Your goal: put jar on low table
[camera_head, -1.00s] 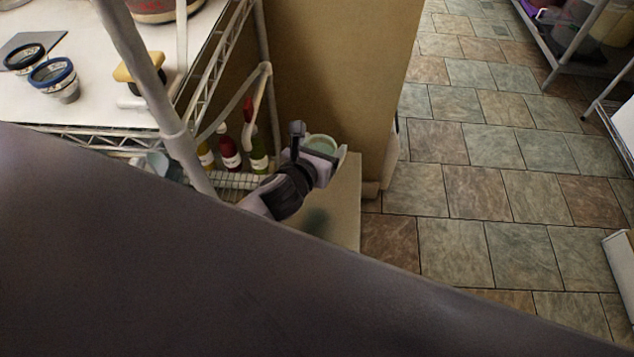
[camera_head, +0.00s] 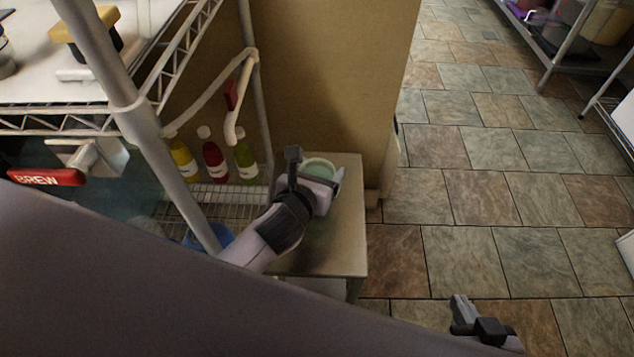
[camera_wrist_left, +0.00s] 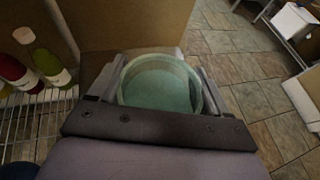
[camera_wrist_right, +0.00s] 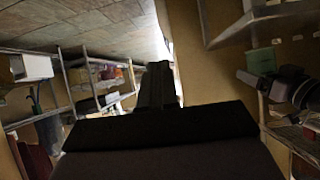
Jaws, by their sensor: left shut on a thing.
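The pale green, round jar (camera_head: 321,166) is between the fingers of my left gripper (camera_head: 316,175), which is shut on it. In the left wrist view the jar (camera_wrist_left: 160,85) sits upright between the two fingers, its round rim facing the camera. The low table (camera_head: 343,235) is a small beige-topped stand below the left gripper, beside the wire rack. The jar appears over the far part of its top; I cannot tell whether it touches. My right gripper (camera_head: 468,318) hangs over the floor at the lower right, empty, its fingers together in the right wrist view (camera_wrist_right: 158,85).
A tall brown panel (camera_head: 330,80) stands right behind the low table. A wire rack (camera_head: 190,115) with a metal post is at the left, with several bottles (camera_head: 213,158) on its lower shelf. A red BREW tap handle (camera_head: 47,177) is at the left. Tiled floor (camera_head: 480,200) is open at the right.

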